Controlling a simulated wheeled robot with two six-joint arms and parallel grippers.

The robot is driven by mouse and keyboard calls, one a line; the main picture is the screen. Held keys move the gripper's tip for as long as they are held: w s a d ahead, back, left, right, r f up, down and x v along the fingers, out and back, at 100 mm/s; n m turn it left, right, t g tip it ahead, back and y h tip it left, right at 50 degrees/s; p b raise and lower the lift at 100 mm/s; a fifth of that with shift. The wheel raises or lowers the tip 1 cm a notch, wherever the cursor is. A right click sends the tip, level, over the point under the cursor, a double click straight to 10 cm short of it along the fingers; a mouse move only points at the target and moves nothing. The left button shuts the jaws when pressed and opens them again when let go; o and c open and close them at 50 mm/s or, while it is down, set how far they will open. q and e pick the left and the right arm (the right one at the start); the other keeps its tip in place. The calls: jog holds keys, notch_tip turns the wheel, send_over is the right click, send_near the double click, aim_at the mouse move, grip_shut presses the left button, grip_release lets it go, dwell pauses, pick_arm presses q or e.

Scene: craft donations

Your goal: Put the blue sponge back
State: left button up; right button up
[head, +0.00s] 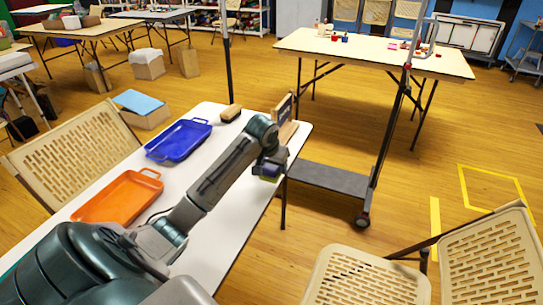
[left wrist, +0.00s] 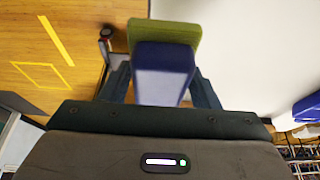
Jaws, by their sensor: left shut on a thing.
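My left gripper (head: 270,171) is shut on the blue sponge (left wrist: 163,72), which has a green layer (left wrist: 165,36) at its far end. In the left wrist view the sponge sits between the two dark fingers. In the head view only a small yellow-green bit of it (head: 269,179) shows under the gripper, by the right edge of the white table (head: 222,187). I cannot tell its exact height. My right gripper is in neither view.
On the white table are a blue tray (head: 179,139), an orange tray (head: 118,198), a brush (head: 230,113) and a dark sign in a wooden stand (head: 284,113). The trays look empty. A wheeled metal stand (head: 363,219) and folding chairs (head: 367,279) stand to the right.

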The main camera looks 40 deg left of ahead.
pick_arm(q)
jog(key=w+a, duration=0.3)
jog(key=w+a+f, duration=0.1)
jog(key=w+a, duration=0.2)
jog(key=a, duration=0.1)
jog(key=w+a, duration=0.2)
jog(key=a, duration=0.1)
jog(key=shift+w+a+f, duration=0.15)
jog(key=shift+w+a, duration=0.1)
jog(key=shift+w, duration=0.15)
jog(key=shift+f, duration=0.5)
notch_tip(320, 180, down, 2)
jog(key=shift+f+p, duration=0.15)
jog(key=shift+p, duration=0.2)
jog(key=shift+f, duration=0.15)
jog(key=o, duration=1)
jog(key=shift+f, duration=0.1)
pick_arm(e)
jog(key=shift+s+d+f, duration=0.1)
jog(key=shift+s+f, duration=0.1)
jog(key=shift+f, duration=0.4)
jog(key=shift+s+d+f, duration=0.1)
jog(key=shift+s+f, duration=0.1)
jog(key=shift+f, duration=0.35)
